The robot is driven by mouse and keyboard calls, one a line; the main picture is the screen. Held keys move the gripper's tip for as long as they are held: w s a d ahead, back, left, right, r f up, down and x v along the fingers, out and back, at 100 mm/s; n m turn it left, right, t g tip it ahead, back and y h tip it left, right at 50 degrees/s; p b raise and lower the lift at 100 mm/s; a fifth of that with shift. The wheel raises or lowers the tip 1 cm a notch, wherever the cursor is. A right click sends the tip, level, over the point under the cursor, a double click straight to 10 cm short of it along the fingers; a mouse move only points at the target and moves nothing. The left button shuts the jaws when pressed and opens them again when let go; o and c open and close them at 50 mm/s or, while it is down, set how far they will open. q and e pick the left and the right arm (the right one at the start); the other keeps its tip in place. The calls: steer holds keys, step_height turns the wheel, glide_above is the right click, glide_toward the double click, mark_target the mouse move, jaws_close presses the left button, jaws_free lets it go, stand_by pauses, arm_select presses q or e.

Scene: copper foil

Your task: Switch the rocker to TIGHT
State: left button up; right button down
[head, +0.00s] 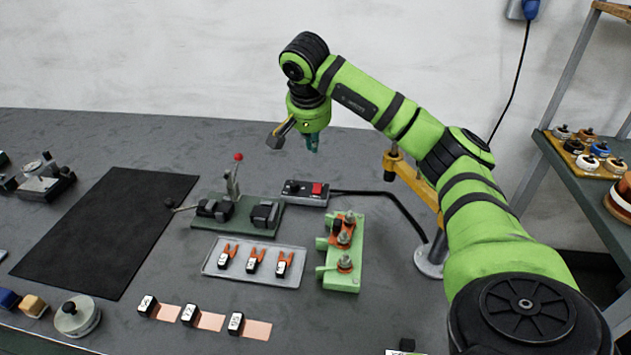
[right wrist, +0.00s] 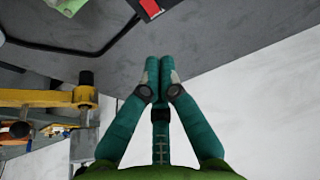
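A small grey-black control box (head: 305,197) stands on the table behind the green fixtures, with a cable leaving its right side. A red rocker-like switch (head: 317,188) sits on its right part; its lettering and which way it is tipped are too small to read. In the right wrist view the box's red part (right wrist: 151,7) shows at the top edge, cut off by the frame. My right gripper (head: 312,145) hangs above and behind the box, apart from it. Its teal fingertips (right wrist: 160,64) are together with nothing between them. My left gripper is not in view.
A green toggle-clamp fixture (head: 238,213) with a red-knobbed lever stands left of the box. A green block with posts (head: 343,270) stands in front right. A black mat (head: 105,230) lies left.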

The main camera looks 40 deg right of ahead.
steer(key=p, duration=0.1)
glide_toward(317, 184)
steer(key=x, duration=0.1)
steer(key=p+x, duration=0.1)
steer(key=x, duration=0.3)
steer(key=shift+w+d+f, duration=0.15)
steer(key=shift+w+d, duration=0.1)
steer(key=shift+w, duration=0.1)
steer(key=shift+f+p, duration=0.35)
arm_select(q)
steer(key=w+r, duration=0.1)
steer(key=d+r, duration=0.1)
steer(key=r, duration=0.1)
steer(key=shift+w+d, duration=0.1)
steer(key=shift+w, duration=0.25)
arm_select(e)
steer(key=shift+w+d+f, duration=0.1)
steer(key=shift+f, duration=0.15)
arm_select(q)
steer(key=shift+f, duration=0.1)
